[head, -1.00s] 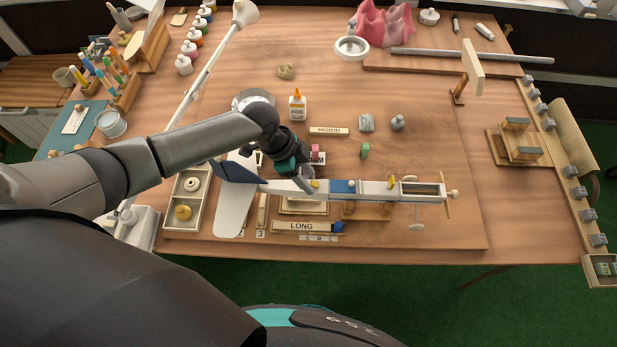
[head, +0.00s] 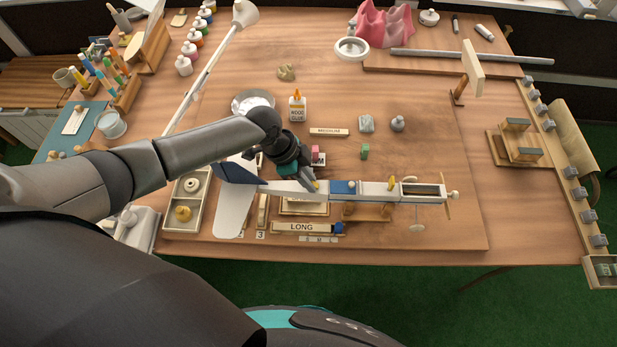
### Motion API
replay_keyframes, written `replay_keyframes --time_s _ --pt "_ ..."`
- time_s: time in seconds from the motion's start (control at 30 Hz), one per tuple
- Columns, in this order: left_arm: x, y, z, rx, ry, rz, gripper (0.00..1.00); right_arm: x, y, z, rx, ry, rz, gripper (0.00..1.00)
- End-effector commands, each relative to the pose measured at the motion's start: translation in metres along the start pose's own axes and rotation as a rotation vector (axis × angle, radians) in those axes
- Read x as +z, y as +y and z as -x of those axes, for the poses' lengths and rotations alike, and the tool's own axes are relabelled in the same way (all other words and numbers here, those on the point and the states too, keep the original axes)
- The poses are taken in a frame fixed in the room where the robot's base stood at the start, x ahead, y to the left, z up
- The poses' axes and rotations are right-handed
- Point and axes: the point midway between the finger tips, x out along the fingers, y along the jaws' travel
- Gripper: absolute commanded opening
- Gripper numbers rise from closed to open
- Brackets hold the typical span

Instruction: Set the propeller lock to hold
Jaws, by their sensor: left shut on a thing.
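A model airplane (head: 285,187) with a blue-and-white body lies across the work board, its tail at the left. Its propeller (head: 448,196) is at the right-hand nose. A small yellow knob (head: 316,185) sits on the body left of the blue section, and a yellow lever (head: 392,184) stands nearer the nose. I cannot tell from any marking which is the propeller lock. My left gripper (head: 311,187) reaches down to the body and is shut on the small yellow knob, which its fingers partly hide. My right gripper is out of view.
A LONG-labelled block (head: 300,227) lies in front of the airplane, and a two-part tray (head: 187,201) stands at left. A glue bottle (head: 297,106) and a MEDIUM-labelled block (head: 329,132) are behind it. A lamp arm (head: 208,73) slants across the left. The board's right side is fairly clear.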

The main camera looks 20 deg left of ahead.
Motion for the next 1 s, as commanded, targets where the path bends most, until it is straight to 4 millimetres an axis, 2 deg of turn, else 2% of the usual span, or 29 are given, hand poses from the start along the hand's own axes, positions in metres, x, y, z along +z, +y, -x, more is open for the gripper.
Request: replay_keyframes --time_s 0.37,0.57,0.8,1.0 --pt "0.000 0.000 0.001 0.000 -0.005 0.000 0.00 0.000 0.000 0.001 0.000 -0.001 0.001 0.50" --pt "-0.004 0.000 0.003 0.000 -0.055 -0.002 0.00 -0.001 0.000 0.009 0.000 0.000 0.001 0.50" --pt "-0.013 0.000 0.004 0.000 -0.210 -0.002 0.00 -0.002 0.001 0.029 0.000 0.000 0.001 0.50" --pt "-0.020 0.000 0.002 0.000 -0.392 -0.002 0.00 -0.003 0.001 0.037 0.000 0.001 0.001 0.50"
